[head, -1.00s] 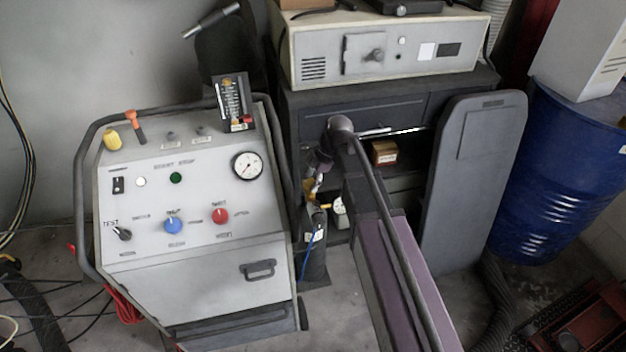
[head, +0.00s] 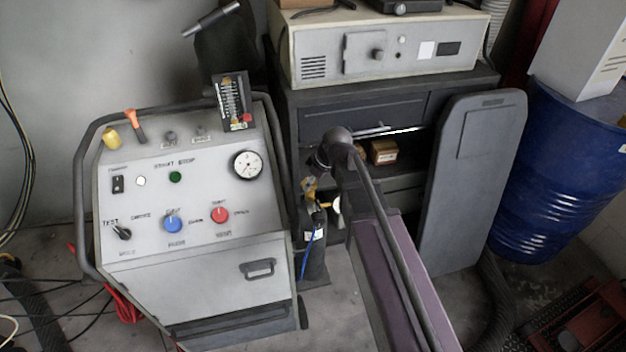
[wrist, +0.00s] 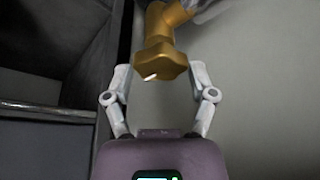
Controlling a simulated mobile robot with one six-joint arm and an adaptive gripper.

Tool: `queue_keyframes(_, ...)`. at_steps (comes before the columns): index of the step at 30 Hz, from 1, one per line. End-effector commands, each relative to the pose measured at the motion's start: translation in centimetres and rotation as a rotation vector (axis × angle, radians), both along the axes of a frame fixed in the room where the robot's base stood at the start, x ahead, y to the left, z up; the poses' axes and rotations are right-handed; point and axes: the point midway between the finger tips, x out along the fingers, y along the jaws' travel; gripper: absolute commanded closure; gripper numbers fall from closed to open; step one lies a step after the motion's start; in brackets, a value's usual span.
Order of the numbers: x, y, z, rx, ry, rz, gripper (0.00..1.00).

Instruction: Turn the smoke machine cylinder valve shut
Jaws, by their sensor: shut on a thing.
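The smoke machine cylinder (head: 315,258) is a dark upright bottle between the grey console and the dark cabinet. Its brass valve (head: 309,186) shows at the top, partly covered by my arm. In the wrist view a brass hex-shaped part of the valve (wrist: 160,62) sits between the pale fingers of my gripper (wrist: 160,75). My gripper is shut on this brass part. The exact finger contact is hard to see. In the head view my wrist hides most of the gripper. A small gauge (head: 337,205) sits beside the valve.
The grey console (head: 200,262) stands close on the left of the cylinder. The dark cabinet (head: 360,118) with an open shelf is behind, with a small box (head: 383,152) on it. A grey panel (head: 474,180) and blue drum (head: 548,185) stand on the right.

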Motion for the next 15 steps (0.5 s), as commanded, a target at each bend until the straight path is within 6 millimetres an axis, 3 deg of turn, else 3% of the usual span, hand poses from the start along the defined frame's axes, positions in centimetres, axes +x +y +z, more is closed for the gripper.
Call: queue_keyframes(15,-0.03,0.12,-0.04,0.001,0.002,-0.071,0.75)
